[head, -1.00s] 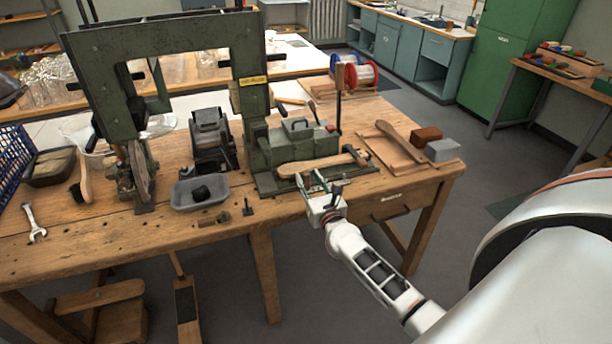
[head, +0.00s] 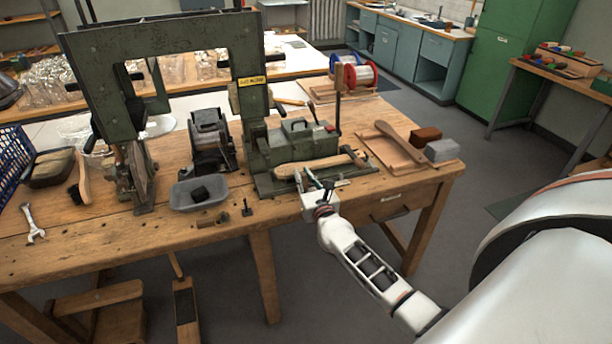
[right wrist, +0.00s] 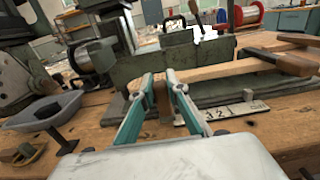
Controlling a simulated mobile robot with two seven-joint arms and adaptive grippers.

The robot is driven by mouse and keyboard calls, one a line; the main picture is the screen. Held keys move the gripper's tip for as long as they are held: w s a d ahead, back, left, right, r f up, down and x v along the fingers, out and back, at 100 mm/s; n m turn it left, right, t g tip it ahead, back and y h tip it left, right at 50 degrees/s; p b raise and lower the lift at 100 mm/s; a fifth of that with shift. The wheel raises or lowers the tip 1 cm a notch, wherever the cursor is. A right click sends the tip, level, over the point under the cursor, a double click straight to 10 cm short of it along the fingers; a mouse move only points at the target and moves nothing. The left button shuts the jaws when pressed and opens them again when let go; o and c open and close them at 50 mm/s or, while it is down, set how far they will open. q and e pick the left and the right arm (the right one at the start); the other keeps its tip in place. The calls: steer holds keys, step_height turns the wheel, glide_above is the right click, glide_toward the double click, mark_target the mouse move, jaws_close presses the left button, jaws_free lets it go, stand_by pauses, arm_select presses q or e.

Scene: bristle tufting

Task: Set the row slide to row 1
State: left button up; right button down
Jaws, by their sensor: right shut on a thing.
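The tufting machine's green base (head: 262,152) stands at the bench's front edge, with a wooden brush body (head: 310,167) lying along its front slide. A pale strip with row numbers (right wrist: 238,110) shows at the slide's front in the right wrist view. The fingers hide part of it, so I cannot read which row the slide stands at. My right gripper (head: 314,184) is at the front of the slide. In the right wrist view its fingers (right wrist: 160,82) are shut on a small brown upright piece (right wrist: 164,98), seemingly the row slide's handle. My left gripper is not in view.
A grey tray (head: 212,194) with a dark lump sits left of the base. A wooden board (head: 392,152) with a paddle lies to the right, beside brown and grey blocks (head: 442,150). Wire spools (head: 352,74) stand behind.

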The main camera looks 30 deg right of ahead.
steer(key=a, duration=0.2)
steer(key=w+a, duration=0.1)
steer(key=a, duration=0.1)
steer(key=c, duration=2)
jaws_free()
steer(key=shift+o, duration=0.2)
steer(key=shift+s, duration=0.1)
steer(key=v, duration=1.2)
steer(key=shift+d+f, duration=0.1)
